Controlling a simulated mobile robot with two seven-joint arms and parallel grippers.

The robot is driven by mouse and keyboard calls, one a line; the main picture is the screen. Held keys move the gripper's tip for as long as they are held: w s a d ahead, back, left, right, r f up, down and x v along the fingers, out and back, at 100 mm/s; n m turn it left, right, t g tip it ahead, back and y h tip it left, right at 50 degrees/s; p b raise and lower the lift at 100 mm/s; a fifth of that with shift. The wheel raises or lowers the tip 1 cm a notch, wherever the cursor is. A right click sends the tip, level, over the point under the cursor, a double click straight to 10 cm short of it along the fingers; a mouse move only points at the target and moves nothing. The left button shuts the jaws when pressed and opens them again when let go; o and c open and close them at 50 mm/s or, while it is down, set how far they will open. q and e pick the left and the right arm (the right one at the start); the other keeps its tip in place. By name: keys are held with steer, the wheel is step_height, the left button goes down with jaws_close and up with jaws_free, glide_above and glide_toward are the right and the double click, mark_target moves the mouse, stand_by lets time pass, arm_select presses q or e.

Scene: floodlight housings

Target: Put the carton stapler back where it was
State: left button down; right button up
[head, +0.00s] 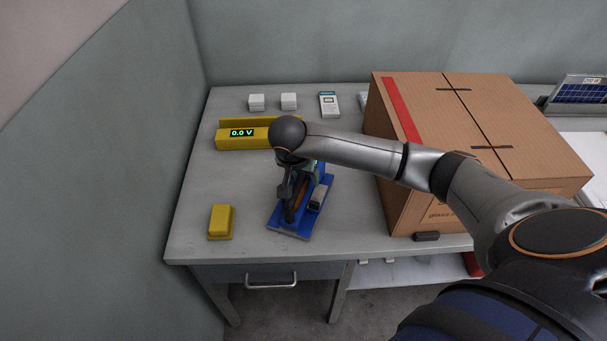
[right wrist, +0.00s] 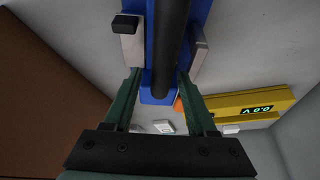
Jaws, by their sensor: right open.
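A blue base (head: 288,224) lies on the table left of the carton, with a long black bar (right wrist: 172,45) along it and pale grey blocks at its sides. I cannot tell for sure whether the bar, or the whole blue piece, is the carton stapler. My right gripper (head: 308,172) is over the far end of the blue piece and partly hides it. In the right wrist view, its green fingers (right wrist: 160,78) are apart, one on each side of the bar's end. I cannot tell whether they touch anything. My left gripper is not in view.
A big cardboard carton (head: 470,120) stands right of the blue piece. A yellow tester (head: 232,140) reading 0.0 V is behind, a yellow block (head: 221,221) to the left. Two white boxes (head: 256,102) are at the back. A small black block (head: 426,236) lies before the carton.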

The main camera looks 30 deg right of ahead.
steer(key=shift+r, duration=0.25)
steer(key=v, duration=1.2)
